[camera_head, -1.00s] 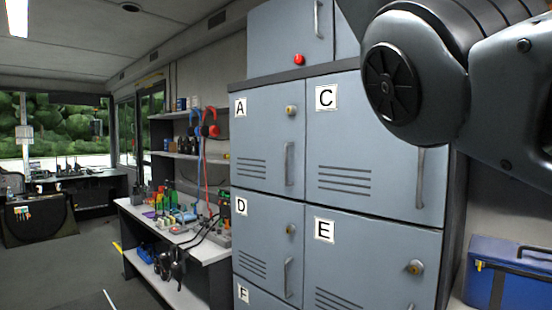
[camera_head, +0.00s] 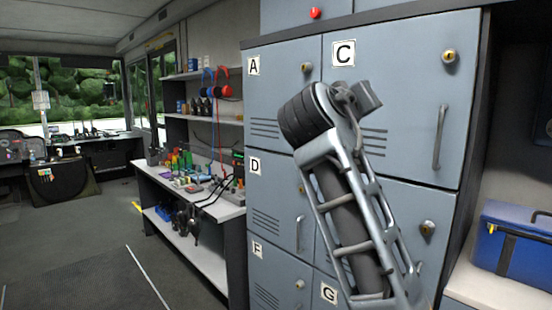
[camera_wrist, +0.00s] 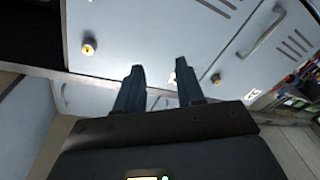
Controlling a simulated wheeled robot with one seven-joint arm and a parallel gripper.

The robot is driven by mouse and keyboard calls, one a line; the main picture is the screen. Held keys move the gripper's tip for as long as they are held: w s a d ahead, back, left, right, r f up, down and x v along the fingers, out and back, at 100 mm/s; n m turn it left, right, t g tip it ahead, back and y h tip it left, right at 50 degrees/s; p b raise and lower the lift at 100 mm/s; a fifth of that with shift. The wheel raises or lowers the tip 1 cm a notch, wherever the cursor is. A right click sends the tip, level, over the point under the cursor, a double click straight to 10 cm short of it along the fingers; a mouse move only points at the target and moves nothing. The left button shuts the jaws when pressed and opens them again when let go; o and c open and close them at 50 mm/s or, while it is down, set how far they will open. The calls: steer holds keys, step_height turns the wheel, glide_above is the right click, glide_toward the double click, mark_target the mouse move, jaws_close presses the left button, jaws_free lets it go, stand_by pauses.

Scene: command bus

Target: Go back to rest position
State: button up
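My gripper (camera_wrist: 160,88) shows in the wrist view with its two dark fingers apart and nothing between them. It is in front of the grey-blue lockers (camera_wrist: 130,35), with locker doors and round locks behind the fingertips. In the head view, part of my arm stands in front of the lockers (camera_head: 285,110), covering parts of the doors near C and the middle door below it. The gripper's fingers are not clearly visible in the head view.
A blue toolbox (camera_head: 512,240) sits on a light shelf at the right. A bench (camera_head: 190,200) with radios and small items stands left of the lockers, under shelves with red and blue headsets (camera_head: 222,88). The floor (camera_head: 80,260) at the left is clear.

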steer(key=s+f+n+y, duration=0.15)
steer(key=s+f, duration=0.25)
steer(key=f, duration=0.7)
steer(key=s+f+n+y, duration=0.1)
steer(key=s+f+y, duration=0.2)
steer(key=f, duration=0.8)
steer(key=s+f+n+y, duration=0.2)
steer(key=s+f+y, duration=0.15)
steer(key=f, duration=0.75)
steer(key=s+f+y, duration=0.1)
steer(key=s+f, duration=0.7)
steer(key=s, duration=0.2)
steer(key=s+d+f+m+y, duration=0.1)
steer(key=s+f, duration=0.1)
steer(key=s, duration=0.8)
steer(key=s+d+f+m+y, duration=0.1)
steer(key=s+f, duration=0.2)
steer(key=s, duration=0.7)
steer(key=s+d+r+m, duration=0.1)
steer(key=s+r, duration=0.2)
steer(key=s, duration=0.5)
steer(key=s+d+r+m, duration=0.1)
steer(key=s+r, duration=0.3)
steer(key=s, duration=0.5)
steer(key=shift+d+r+g+h, duration=0.3)
steer(key=shift+d, duration=0.4)
steer(key=shift+a, duration=0.1)
